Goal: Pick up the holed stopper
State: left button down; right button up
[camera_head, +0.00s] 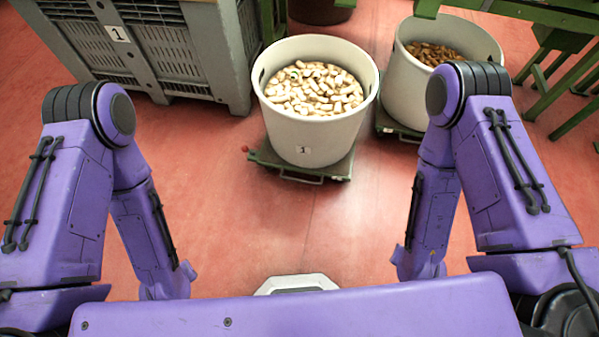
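Many pale cork stoppers (318,92) fill the round white bin (312,139) marked 1, nearly to its rim. Among them, toward the back left of the pile, one stopper (293,74) shows a small greenish, dark-centred mark. It is too small to tell whether this is a hole. Both of my purple arms hang bent at the left and right of the picture, well short of the bin. My two grippers are out of view, below or behind my own body.
The bin stands on a green wheeled dolly (298,170). A second white bin (408,88) with brown pieces stands to its right. A large grey crate (165,48) is at the back left and a green metal frame (560,75) at the right. The red floor (300,230) before the bin is clear.

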aim_at(317, 72)
jog(key=u, duration=1.2)
jog(key=i, duration=0.9)
jog(key=u, duration=1.5)
jog(key=i, duration=0.15)
jog(key=z, duration=4.35)
jog(key=k, duration=0.2)
jog(key=u, duration=0.05)
